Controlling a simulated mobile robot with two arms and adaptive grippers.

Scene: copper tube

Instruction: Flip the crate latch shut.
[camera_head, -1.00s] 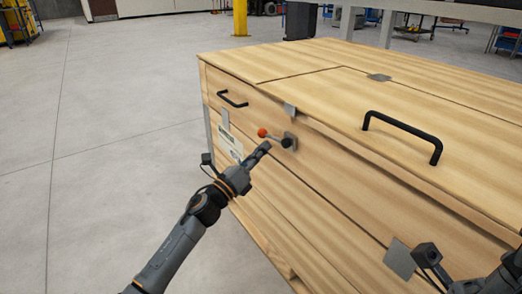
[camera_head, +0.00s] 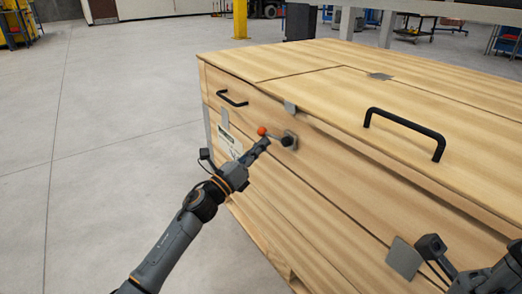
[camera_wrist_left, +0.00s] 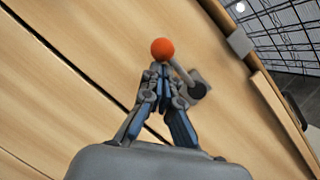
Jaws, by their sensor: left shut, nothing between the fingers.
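The wooden crate (camera_head: 330,170) stands in front of me with its lid down. The latch (camera_head: 288,140) is on its front face, a dark pivot on a grey plate with a lever ending in an orange-red ball knob (camera_head: 262,131). The lever points left in the head view. My left gripper (camera_head: 264,143) is shut and empty, its tips just below the knob. In the left wrist view the knob (camera_wrist_left: 162,49) is right beyond the fingertips (camera_wrist_left: 160,68); I cannot tell whether they touch. My right gripper (camera_head: 432,255) is partly in view at the lower right, its fingers unclear.
A black handle (camera_head: 405,131) stands up from the crate lid, and another (camera_head: 232,98) is on the front face at left. Small metal plates sit on the crate. The concrete floor (camera_head: 90,160) at left is clear.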

